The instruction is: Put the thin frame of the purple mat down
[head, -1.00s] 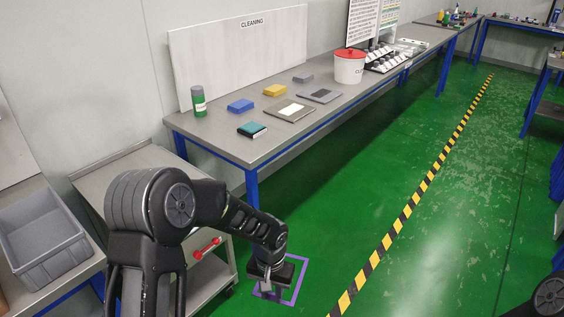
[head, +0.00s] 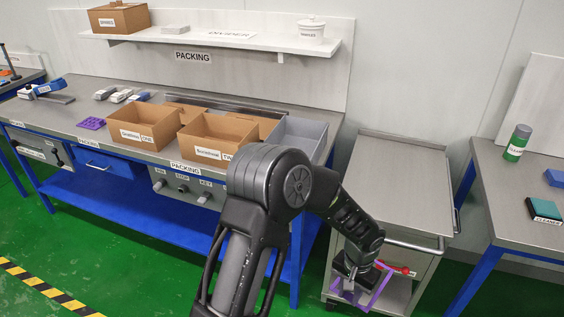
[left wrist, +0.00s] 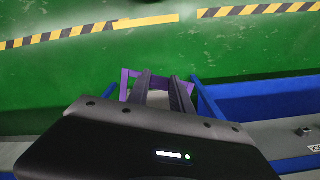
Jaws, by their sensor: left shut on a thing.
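The thin purple frame (head: 378,291) is in my left gripper (head: 350,287), low in front of the grey trolley in the head view. It looks tilted, and the gripper and arm hide part of it. In the left wrist view, a corner of the purple frame (left wrist: 126,84) shows beside the two fingers (left wrist: 163,80), with green floor beyond. My left gripper is shut on the frame. My right gripper is in neither current view.
The packing bench (head: 85,108) holds cardboard boxes (head: 145,125) and a grey bin (head: 302,138). A grey trolley (head: 400,185) with a bare top stands right of my left arm. The cleaning bench (head: 490,165) is further right. Green floor is open at the lower left.

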